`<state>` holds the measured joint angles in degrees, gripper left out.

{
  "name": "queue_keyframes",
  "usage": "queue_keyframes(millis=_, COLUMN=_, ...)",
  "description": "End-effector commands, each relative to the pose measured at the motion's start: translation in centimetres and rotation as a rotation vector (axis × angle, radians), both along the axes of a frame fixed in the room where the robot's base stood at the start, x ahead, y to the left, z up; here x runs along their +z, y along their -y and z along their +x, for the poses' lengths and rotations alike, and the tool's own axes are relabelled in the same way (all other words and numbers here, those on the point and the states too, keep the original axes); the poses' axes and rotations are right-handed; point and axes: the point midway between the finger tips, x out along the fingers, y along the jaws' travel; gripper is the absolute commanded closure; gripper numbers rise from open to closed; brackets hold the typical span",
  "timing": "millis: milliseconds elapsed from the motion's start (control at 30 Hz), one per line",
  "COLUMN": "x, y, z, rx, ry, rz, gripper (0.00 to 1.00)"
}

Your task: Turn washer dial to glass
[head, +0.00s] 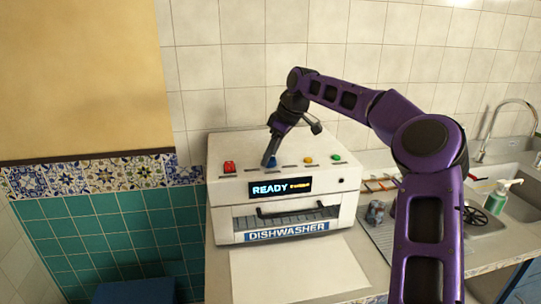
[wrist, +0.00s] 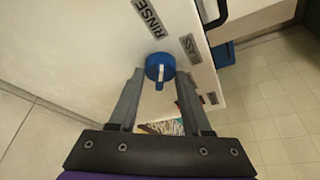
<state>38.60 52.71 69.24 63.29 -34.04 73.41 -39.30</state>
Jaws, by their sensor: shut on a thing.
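The white dishwasher (head: 335,209) stands on the counter in the head view, with "READY" lit on its display (head: 280,187). Its blue dial (head: 271,163) is on the top panel, partly hidden by my gripper (head: 271,157). In the wrist view, the blue dial (wrist: 160,66) has a white pointer line running roughly up and down the picture. My gripper (wrist: 160,76) is shut on the dial, one finger on each side. A "RINSE" label (wrist: 150,19) lies above the dial. Another label (wrist: 190,49) to the right is partly hidden, so I cannot read it fully.
A red button (head: 229,167) is left of the dial; yellow (head: 308,160) and green (head: 336,157) buttons are to its right. A sink (head: 505,207) with a soap bottle (head: 498,197) is at the right. The tiled wall is close behind.

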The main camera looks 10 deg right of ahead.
Motion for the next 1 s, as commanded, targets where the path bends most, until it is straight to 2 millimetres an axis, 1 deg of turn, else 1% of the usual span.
queue_keyframes(millis=267, x=0.04, y=-0.03, z=-0.07, rx=-0.210, ry=0.006, rz=-0.006, gripper=1.00)
queue_keyframes(millis=700, x=0.18, y=-0.19, z=-0.11, rx=-0.621, ry=0.005, rz=-0.003, gripper=1.00)
queue_keyframes(millis=1000, x=0.16, y=-0.24, z=-0.09, rx=-0.835, ry=0.004, rz=-0.001, gripper=1.00)
